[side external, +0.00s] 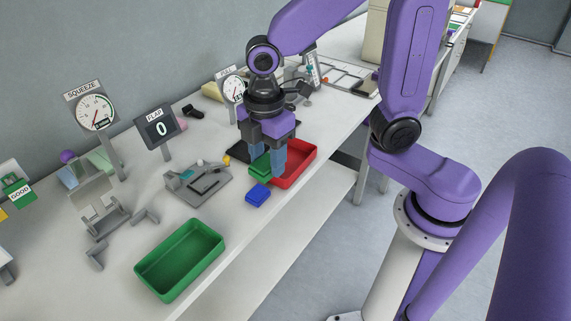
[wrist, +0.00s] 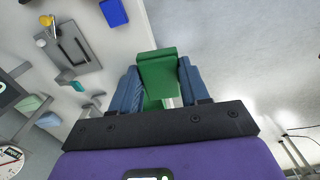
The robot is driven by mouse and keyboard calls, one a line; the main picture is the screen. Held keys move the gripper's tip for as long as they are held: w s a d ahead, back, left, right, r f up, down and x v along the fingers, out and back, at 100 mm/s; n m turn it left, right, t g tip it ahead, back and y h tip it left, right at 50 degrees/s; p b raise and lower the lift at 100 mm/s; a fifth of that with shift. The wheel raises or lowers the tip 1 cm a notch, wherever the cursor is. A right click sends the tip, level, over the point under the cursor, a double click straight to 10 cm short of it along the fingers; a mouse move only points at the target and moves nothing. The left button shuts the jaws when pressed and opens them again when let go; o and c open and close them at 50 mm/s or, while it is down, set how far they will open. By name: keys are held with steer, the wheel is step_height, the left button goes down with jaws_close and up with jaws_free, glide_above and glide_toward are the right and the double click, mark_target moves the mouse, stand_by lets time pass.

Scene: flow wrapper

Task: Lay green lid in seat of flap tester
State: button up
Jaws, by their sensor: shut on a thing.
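My gripper (side external: 266,168) is shut on the green lid (side external: 259,165), holding it above the bench near the red tray. In the wrist view the green lid (wrist: 158,70) shows between the two blue fingers of my gripper (wrist: 160,82). The flap tester (side external: 198,186) is a grey plate with raised parts, lying left of my gripper, with a FLAP display (side external: 157,129) reading 0 behind it. The tester also shows at the upper left of the wrist view (wrist: 82,62). Its seat is small in both views, and I see no lid in it.
A red tray (side external: 297,166) is beside my gripper, and an empty green tray (side external: 181,261) is at the front edge. The SQUEEZE gauge (side external: 95,113) stands at the back left. Bench around the tester is mostly clear.

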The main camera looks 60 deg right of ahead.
steer(key=w+a, duration=0.2)
steer(key=w, duration=1)
steer(key=n, duration=0.1)
glide_above(205, 183)
steer(key=f, duration=0.1)
steer(key=shift+f, duration=8.4)
steer(key=o, duration=1.1)
